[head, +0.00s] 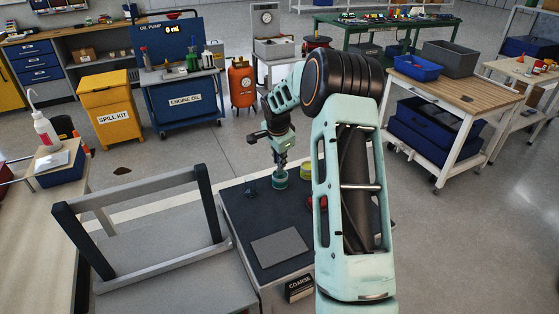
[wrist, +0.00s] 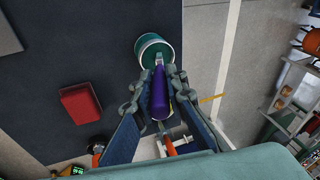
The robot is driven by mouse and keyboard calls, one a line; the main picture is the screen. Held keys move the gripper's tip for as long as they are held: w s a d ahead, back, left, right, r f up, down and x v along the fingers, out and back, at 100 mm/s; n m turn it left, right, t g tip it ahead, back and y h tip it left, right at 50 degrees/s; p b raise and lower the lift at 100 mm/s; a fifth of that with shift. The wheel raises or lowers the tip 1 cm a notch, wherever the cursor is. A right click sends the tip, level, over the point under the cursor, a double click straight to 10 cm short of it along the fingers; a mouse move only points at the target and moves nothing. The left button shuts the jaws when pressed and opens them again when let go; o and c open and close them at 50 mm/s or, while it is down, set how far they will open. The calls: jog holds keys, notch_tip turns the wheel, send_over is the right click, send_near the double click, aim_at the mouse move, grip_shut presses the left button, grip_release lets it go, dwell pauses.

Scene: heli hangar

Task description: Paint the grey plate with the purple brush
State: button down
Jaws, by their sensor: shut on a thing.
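The grey plate (head: 280,247) lies flat on the dark top of the workbench (head: 237,215). Its corner shows at the upper left of the wrist view (wrist: 8,35). My gripper (head: 281,163) is shut on the purple brush (wrist: 160,95), whose handle lies between the fingers. The brush's far end is at a teal paint can (wrist: 154,50), which also stands at the back of the bench in the head view (head: 279,181). The bristles are hidden, and I cannot tell how deep they are in the can. The plate looks plain grey, with no paint visible.
A yellow-green can (head: 306,171) stands right of the teal can. A red block (wrist: 80,103) lies on the bench, partly behind my arm in the head view. A small dark item (head: 250,187) stands left of the cans. The bench between cans and plate is clear.

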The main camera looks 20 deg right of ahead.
jog(key=shift+r+p, duration=1.45)
jog(key=shift+r, duration=2.05)
